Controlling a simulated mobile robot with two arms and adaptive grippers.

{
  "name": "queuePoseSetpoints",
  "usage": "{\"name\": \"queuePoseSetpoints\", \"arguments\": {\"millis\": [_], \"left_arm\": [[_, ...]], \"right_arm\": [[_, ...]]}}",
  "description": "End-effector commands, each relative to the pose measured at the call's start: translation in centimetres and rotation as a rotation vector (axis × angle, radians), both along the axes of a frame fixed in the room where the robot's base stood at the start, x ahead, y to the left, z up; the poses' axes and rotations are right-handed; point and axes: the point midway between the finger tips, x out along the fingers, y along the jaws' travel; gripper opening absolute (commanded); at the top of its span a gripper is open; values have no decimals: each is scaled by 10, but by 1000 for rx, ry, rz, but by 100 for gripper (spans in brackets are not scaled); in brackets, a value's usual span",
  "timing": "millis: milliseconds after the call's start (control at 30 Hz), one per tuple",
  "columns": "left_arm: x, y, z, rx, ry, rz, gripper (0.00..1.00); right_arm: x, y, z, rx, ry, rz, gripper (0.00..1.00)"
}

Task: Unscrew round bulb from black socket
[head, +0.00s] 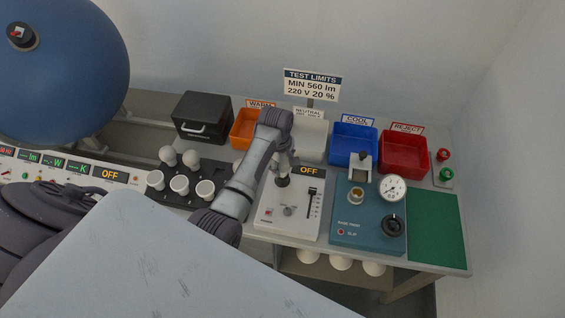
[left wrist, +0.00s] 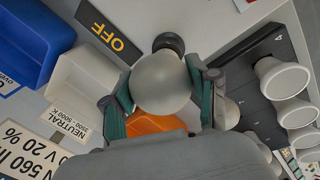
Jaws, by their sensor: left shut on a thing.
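The round bulb (left wrist: 160,84) is a pale grey-white globe between the two teal-padded fingers of my left gripper (left wrist: 163,100) in the left wrist view. The gripper is shut on it. The black socket (left wrist: 168,42) shows just past the bulb. In the head view the black socket (head: 283,182) stands on the white panel box (head: 290,228), and my left gripper (head: 284,163) is right above it, mostly hiding the bulb. I cannot tell whether the bulb's base sits in the socket. My right gripper is not in view.
Orange, white, blue (head: 353,145) and red (head: 404,156) bins stand behind. A black rack (head: 160,192) with bulbs is at left. A teal tester (head: 368,216) with a gauge is right of the white box. A green mat (head: 437,228) lies clear at far right.

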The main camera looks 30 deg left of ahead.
Motion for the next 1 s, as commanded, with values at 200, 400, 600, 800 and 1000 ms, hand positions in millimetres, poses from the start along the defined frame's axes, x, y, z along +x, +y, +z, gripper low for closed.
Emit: {"name": "queuePoseSetpoints", "arguments": {"millis": [200,400,600,800,1000], "left_arm": [[-3,-3,-3,-5,9,-6,78],[-1,-1,-2,-3,6,-6,78],[-1,2,-1,0,4,-121,78],[-1,5,-1,3,4,-502,78],[-1,7,0,3,5,-893,78]], "right_arm": [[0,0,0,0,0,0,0],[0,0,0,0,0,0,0],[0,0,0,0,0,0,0],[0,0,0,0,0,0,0],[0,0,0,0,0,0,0]]}}
